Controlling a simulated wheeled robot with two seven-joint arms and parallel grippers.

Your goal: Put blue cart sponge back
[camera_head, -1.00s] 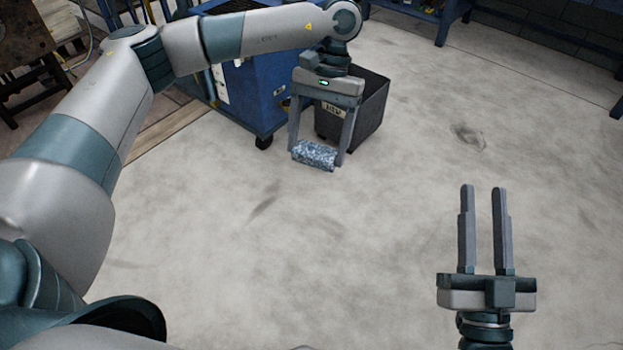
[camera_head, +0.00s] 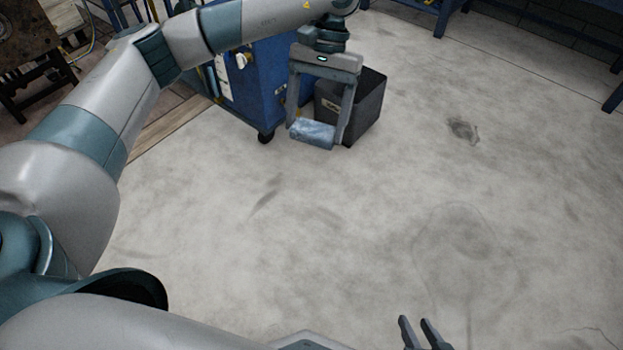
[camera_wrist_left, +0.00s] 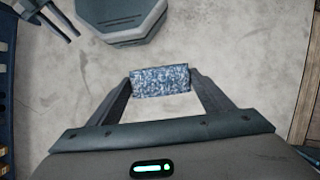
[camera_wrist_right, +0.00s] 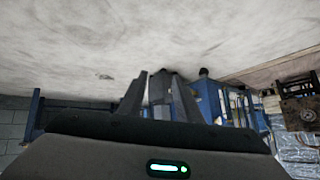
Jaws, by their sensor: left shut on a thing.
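The blue mottled sponge (camera_head: 313,132) is a small block held crosswise between the fingertips of my left gripper (camera_head: 315,130), in the air in front of the dark bin. In the left wrist view the sponge (camera_wrist_left: 160,81) spans the gap between both fingers, with floor behind it. The blue cart (camera_head: 252,85) stands on castors behind and left of the gripper; its top is hidden by my left arm. My right gripper (camera_head: 419,333) is empty at the bottom of the head view, its fingers apart; they also show apart in the right wrist view (camera_wrist_right: 158,88).
A dark open bin (camera_head: 366,108) with a label stands on the floor at the cart's right side, partly behind my left gripper. A dark table (camera_head: 38,45) is at the far left. Blue bench legs (camera_head: 443,18) show at the back. The middle and right floor is clear.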

